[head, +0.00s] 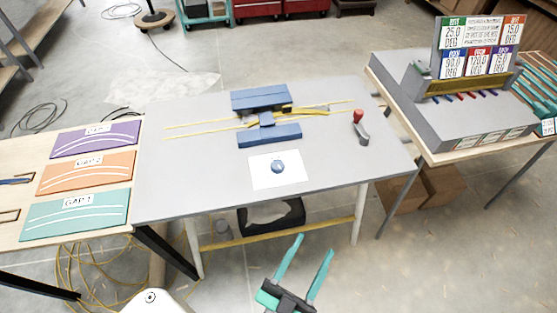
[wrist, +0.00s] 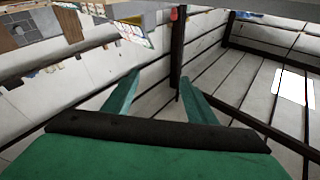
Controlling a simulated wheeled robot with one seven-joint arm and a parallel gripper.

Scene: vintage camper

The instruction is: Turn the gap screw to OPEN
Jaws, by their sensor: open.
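A small round blue knob (head: 277,167), which looks like the gap screw, sits on a white card (head: 258,180) near the front of the grey table. Any marking on the card is too small to read. Behind it is a blue two-part fixture (head: 268,137) with yellow wires or rods running through it. My gripper (head: 314,245) is open and empty. It is in front of the table's front edge, well apart from the knob. In the wrist view, my gripper (wrist: 158,88) shows two teal fingers spread apart with nothing between them. I cannot make out the knob there.
A red-topped grey lever (head: 360,128) stands right of the fixture. Purple, orange and teal gap boards (head: 80,178) lie on the left table. A grey bench (head: 460,110) with degree signs stands at right. The grey table top (head: 190,180) has bare room around the card.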

